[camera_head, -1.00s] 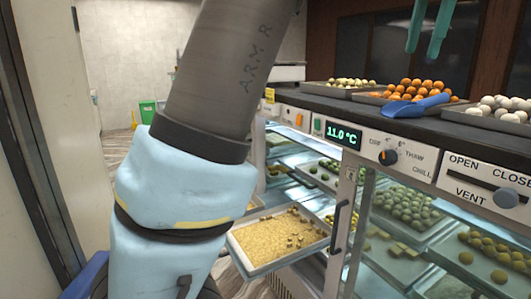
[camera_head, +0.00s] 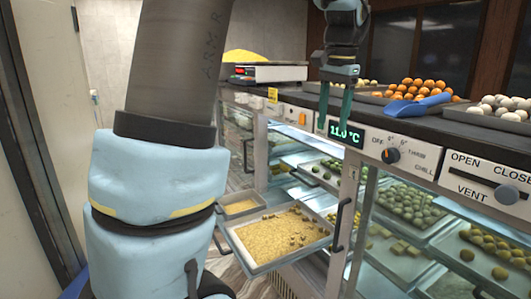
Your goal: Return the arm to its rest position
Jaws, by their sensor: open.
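My arm (camera_head: 160,170), with a grey upper link and a light-blue padded joint, fills the left part of the head view. My gripper (camera_head: 336,112) hangs in front of the counter's control panel, fingers pointing down. Its two teal fingers are apart with nothing between them. They partly cover the green temperature display (camera_head: 345,134). My arm hides part of the floor and the left side of the room.
The glass sweets case (camera_head: 400,215) stands at right with trays inside. A tray of yellow crumbly sweets (camera_head: 275,238) juts out from it. On the counter are trays of orange balls (camera_head: 420,86) and white balls (camera_head: 500,103), a blue scoop (camera_head: 420,103) and a scale (camera_head: 270,72).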

